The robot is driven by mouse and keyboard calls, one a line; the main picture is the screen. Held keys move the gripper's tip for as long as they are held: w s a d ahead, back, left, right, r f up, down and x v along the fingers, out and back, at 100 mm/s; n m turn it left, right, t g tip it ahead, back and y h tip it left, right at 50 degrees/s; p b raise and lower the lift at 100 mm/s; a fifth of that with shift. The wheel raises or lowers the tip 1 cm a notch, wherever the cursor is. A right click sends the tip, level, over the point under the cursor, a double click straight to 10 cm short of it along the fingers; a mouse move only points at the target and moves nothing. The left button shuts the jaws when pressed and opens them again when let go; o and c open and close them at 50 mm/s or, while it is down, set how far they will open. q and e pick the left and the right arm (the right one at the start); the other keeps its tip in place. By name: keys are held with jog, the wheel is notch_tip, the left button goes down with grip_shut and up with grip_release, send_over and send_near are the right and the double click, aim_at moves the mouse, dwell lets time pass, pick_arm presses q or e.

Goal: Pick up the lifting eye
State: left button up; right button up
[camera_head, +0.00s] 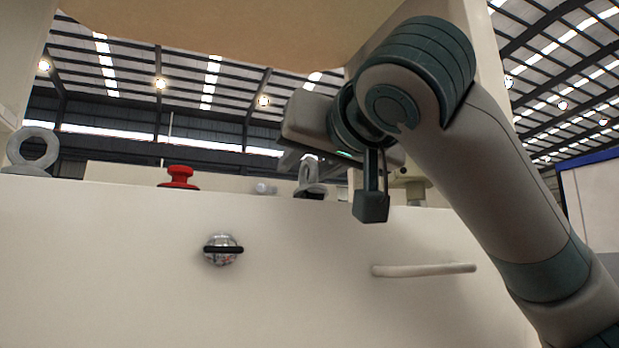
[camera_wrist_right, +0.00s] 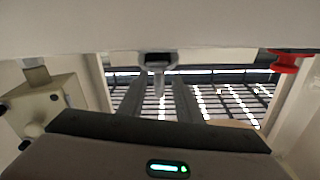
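A grey lifting eye (camera_head: 311,174), a ring on a dark base, stands on top of the pale cabinet near the middle of the head view. It also shows upside down in the right wrist view (camera_wrist_right: 158,66). My right gripper (camera_head: 310,162) is open at this lifting eye, one finger to each side in the picture. In the wrist view the eye shows between the finger ends, and contact cannot be told. A second, larger-looking lifting eye (camera_head: 33,147) stands at the far left of the cabinet top. My left gripper is not in view.
A red knob (camera_head: 178,177) stands on the cabinet top, left of my right gripper; it shows in the wrist view (camera_wrist_right: 291,60). The cabinet front (camera_head: 130,270) bears a round silver knob (camera_head: 222,250) and a pale bar handle (camera_head: 423,270). A beige panel hangs overhead.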

aim_at(305, 160)
jog(key=shift+s, duration=0.1)
grip_shut()
jog(key=shift+d, duration=0.1)
dwell(0.4)
notch_tip(305, 160, up, 8)
jog(key=b, duration=0.2)
jog(key=shift+b, duration=0.35)
jog(key=shift+r, duration=1.05)
